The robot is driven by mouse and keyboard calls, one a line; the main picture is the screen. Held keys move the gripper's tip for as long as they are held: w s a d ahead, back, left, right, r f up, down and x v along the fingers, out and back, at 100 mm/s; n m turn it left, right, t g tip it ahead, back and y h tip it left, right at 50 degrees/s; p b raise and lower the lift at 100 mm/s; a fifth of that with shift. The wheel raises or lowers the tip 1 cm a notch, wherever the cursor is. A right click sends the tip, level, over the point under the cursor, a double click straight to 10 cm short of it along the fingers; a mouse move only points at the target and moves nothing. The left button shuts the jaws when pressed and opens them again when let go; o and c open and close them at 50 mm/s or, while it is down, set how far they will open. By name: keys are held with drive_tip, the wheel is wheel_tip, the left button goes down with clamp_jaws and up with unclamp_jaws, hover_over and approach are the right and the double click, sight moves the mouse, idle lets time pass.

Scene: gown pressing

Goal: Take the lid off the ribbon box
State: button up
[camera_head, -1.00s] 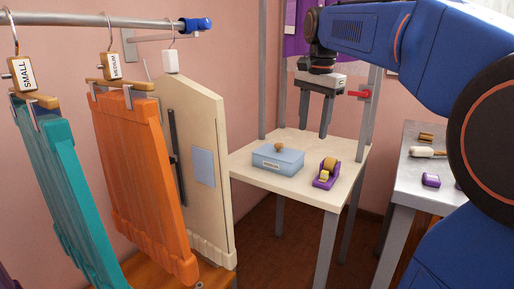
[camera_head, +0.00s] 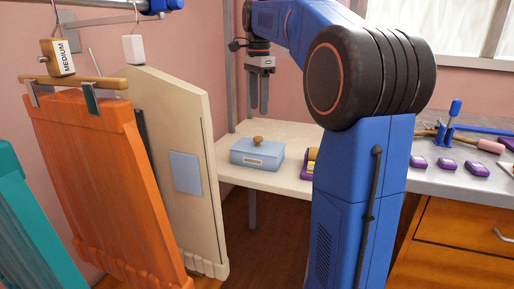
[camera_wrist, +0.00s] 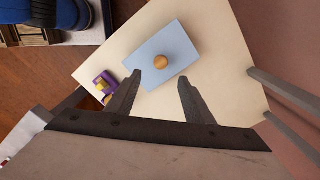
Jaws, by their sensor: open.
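The ribbon box (camera_head: 256,158) is light blue with a label on its front, and it stands on a cream table. Its lid (camera_head: 258,146) is on, with a round wooden knob (camera_head: 258,140) on top. In the wrist view the lid (camera_wrist: 150,52) shows from above, with the knob (camera_wrist: 161,62) near its middle. My gripper (camera_head: 258,112) points down above the table, higher than the box. In the wrist view its fingers (camera_wrist: 160,82) are apart and empty, with the knob beyond and between the tips.
A purple tape dispenser (camera_wrist: 104,84) stands beside the box. The cream table (camera_head: 240,181) has upright grey posts. A grey-topped counter (camera_head: 430,176) with purple items and tools is at the right. Hanging orange (camera_head: 105,180) and teal garments are at the left.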

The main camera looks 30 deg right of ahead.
sight(258, 138)
wheel_tip(258, 138, down, 11)
drive_tip(key=shift+w+f, duration=0.1)
clamp_jaws()
idle(0.6)
